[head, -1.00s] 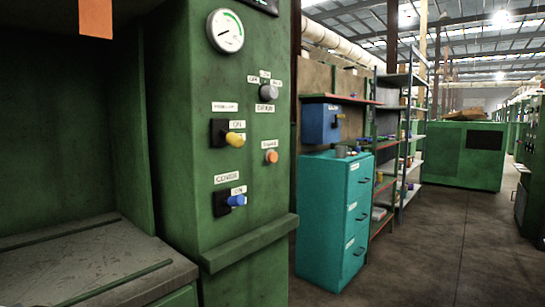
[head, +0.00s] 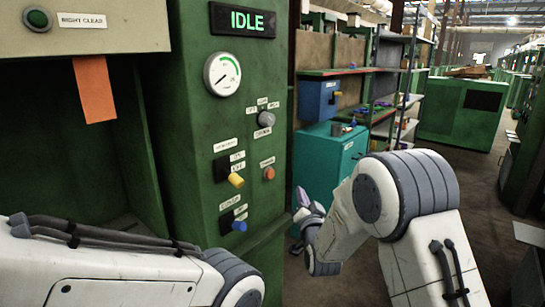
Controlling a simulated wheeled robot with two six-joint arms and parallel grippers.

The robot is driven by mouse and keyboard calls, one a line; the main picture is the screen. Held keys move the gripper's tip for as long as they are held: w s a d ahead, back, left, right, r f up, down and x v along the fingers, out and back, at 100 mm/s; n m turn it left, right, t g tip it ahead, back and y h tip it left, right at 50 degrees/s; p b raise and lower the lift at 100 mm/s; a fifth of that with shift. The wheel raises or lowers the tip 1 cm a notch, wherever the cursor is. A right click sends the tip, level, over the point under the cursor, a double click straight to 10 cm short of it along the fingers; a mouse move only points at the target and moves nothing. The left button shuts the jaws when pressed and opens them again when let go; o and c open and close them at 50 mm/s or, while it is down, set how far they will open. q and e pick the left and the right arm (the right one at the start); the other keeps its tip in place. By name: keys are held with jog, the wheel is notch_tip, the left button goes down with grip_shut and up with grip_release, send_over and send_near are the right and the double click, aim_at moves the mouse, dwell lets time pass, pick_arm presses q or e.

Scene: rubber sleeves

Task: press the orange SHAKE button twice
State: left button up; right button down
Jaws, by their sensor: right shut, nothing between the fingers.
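The orange SHAKE button (head: 268,173) is a small round knob on the green machine's control panel (head: 205,130), under a small white label. It is right of the yellow-handled switch (head: 235,180) and below the grey rotary knob (head: 266,119). My right gripper (head: 303,200) is to the right of and lower than the button in the picture, apart from it, in front of the teal cabinet. It is shut and empty. My left arm comes in at the lower left; its gripper is out of view.
A blue-handled switch (head: 238,226) sits below the yellow one. A gauge (head: 222,74) and an IDLE display (head: 243,20) are above. A teal cabinet (head: 325,150) and a blue box (head: 319,97) stand right of the panel. An orange tag (head: 94,90) hangs at left.

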aim_at(270, 174)
pick_arm(q)
jog(key=shift+r, duration=0.35)
pick_arm(e)
jog(key=shift+w+d+r+t, duration=0.3)
jog(key=shift+d+r, duration=0.15)
jog(key=shift+r, duration=0.15)
jog(key=shift+a, duration=0.1)
pick_arm(q)
jog(key=shift+r+p, duration=0.45)
pick_arm(e)
jog(key=w+a, duration=0.5)
jog(key=a, duration=0.2)
dwell(1.2)
